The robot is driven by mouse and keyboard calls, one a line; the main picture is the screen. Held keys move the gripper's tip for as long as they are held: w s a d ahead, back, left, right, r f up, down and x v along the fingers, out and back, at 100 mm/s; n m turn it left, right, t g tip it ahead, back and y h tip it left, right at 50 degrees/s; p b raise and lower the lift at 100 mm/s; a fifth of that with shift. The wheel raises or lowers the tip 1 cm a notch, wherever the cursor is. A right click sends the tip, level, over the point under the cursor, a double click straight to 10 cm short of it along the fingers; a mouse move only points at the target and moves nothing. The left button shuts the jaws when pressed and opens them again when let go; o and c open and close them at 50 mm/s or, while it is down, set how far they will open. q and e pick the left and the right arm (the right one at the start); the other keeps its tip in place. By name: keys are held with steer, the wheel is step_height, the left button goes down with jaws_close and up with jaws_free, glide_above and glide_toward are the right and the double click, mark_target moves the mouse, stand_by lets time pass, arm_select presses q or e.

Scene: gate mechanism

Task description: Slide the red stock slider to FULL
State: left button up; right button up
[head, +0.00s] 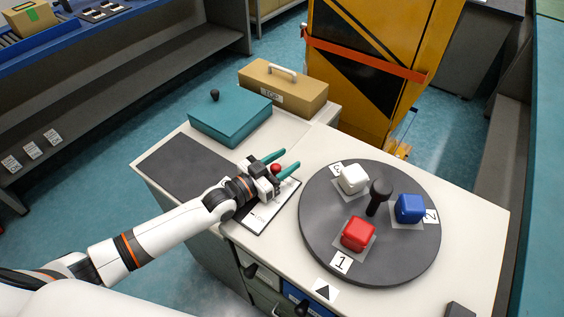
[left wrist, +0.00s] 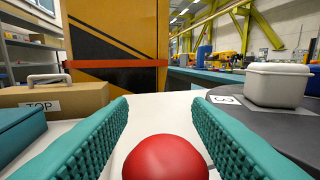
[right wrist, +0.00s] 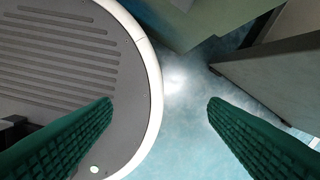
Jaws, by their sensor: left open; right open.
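The red stock slider knob (head: 276,168) sits on a white board with a dark edge (head: 262,215) on the table. In the left wrist view the red knob (left wrist: 165,158) is round and lies low between the fingers. My left gripper (head: 285,160) is open, with its teal fingers on either side of the knob; I cannot tell whether they touch it. The arm and gripper hide much of the board, and a FULL mark cannot be read. My right gripper (right wrist: 158,105) is open and empty, over the floor and my own round base, away from the table.
A teal box (head: 230,115) and a tan TOP case (head: 284,88) stand behind. A dark mat (head: 183,168) lies left.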

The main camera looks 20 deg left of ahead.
arm_select(q)
steer(key=shift+s+a+f, duration=0.1)
steer(key=shift+s, duration=0.1)
steer(key=b+v, duration=0.1)
steer(key=v, duration=0.9)
steer(key=shift+s+a, duration=0.5)
steer(key=shift+s, duration=0.15)
